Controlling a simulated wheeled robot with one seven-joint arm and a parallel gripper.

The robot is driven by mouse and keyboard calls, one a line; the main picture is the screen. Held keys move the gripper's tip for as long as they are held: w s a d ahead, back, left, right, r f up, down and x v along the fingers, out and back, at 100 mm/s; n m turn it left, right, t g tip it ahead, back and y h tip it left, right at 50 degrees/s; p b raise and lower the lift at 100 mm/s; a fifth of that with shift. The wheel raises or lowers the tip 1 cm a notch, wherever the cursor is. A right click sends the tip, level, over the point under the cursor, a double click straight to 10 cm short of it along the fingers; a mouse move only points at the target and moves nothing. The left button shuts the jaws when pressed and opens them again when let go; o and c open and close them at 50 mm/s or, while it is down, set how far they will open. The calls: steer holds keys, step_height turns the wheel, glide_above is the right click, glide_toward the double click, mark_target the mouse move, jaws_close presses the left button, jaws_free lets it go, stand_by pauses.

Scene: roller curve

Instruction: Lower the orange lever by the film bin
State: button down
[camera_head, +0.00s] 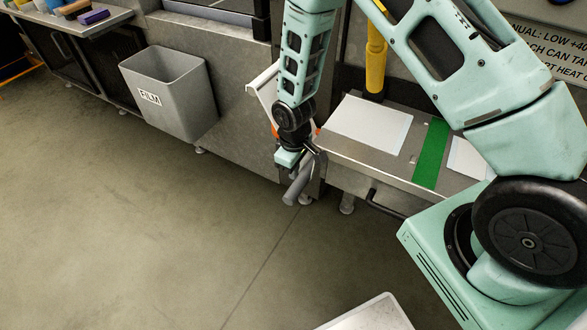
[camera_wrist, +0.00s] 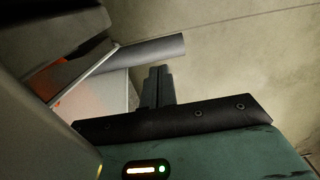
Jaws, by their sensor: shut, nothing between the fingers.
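The grey film bin (camera_head: 168,100), labelled FILM, stands left of my arm in the head view. Small orange patches (camera_head: 275,131) show around my wrist, and the rest of the orange part is hidden behind it. A grey round bar (camera_head: 295,188) slants downward just below my gripper (camera_head: 316,160). In the wrist view the bar (camera_wrist: 152,50) lies just past the closed fingertips (camera_wrist: 159,72), and dim orange (camera_wrist: 75,78) shows at its left. My gripper is shut and empty, close to the bar. I cannot tell whether they touch.
A bench with white sheets (camera_head: 367,124) and a green strip (camera_head: 431,152) is right of my gripper. A yellow post (camera_head: 376,62) rises behind it. A black handle (camera_head: 380,205) juts from the bench front.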

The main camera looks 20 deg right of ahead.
step_height(320, 180, up, 17)
steer(key=shift+r, duration=0.2)
stand_by(0.5)
steer(key=shift+p, duration=0.3)
steer(key=s+a+r+p, duration=0.2)
steer(key=s+a+r, duration=0.2)
steer(key=s+r, duration=0.4)
steer(key=s+a+r+p, duration=0.2)
steer(key=s+r, duration=0.6)
steer(key=s, duration=0.8)
steer(key=shift+s+a+r+y, duration=0.3)
steer(key=shift+a, duration=0.65)
steer(key=shift+d, duration=0.1)
